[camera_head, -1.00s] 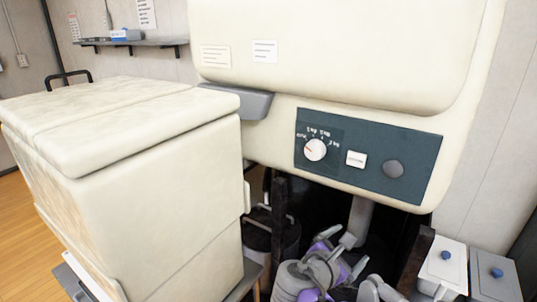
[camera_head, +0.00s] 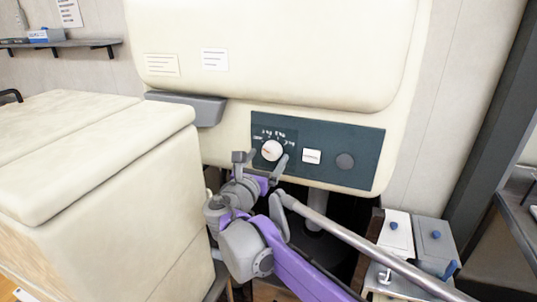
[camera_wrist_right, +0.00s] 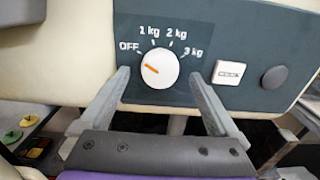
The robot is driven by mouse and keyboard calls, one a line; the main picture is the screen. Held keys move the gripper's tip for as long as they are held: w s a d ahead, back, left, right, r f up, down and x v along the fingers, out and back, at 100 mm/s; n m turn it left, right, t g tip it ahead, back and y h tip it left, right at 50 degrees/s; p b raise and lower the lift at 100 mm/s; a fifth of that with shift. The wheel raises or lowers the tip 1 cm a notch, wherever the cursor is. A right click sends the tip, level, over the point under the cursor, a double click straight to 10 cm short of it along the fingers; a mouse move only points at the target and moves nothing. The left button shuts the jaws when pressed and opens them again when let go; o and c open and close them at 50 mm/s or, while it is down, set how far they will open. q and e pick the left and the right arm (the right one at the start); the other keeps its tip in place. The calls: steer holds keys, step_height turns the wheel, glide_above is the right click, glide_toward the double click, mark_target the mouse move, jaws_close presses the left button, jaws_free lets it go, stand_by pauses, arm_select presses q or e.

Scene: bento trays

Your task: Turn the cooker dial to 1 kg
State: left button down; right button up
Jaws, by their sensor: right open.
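The cooker dial (camera_head: 270,150) is a round white knob with a short orange mark on the dark panel (camera_head: 362,142). It also shows in the right wrist view (camera_wrist_right: 165,76), where labels OFF, 1 kg, 2 kg and 3 kg arc over it. The orange mark points left and slightly up, toward OFF. My right gripper (camera_head: 262,163) is open just below and in front of the dial. In the right wrist view the fingertips (camera_wrist_right: 160,80) stand either side of the knob with clear gaps; I see no contact. My left gripper is not in view.
Right of the dial are a white rectangular switch (camera_head: 312,156) and a round dark button (camera_head: 345,161). A large cream chest (camera_head: 100,200) stands to the left. Two small lidded boxes (camera_head: 397,227) with blue knobs sit at lower right.

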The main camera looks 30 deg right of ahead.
steer(key=shift+x, duration=1.15)
steer(key=shift+a, duration=0.1)
steer(key=c, duration=1.4)
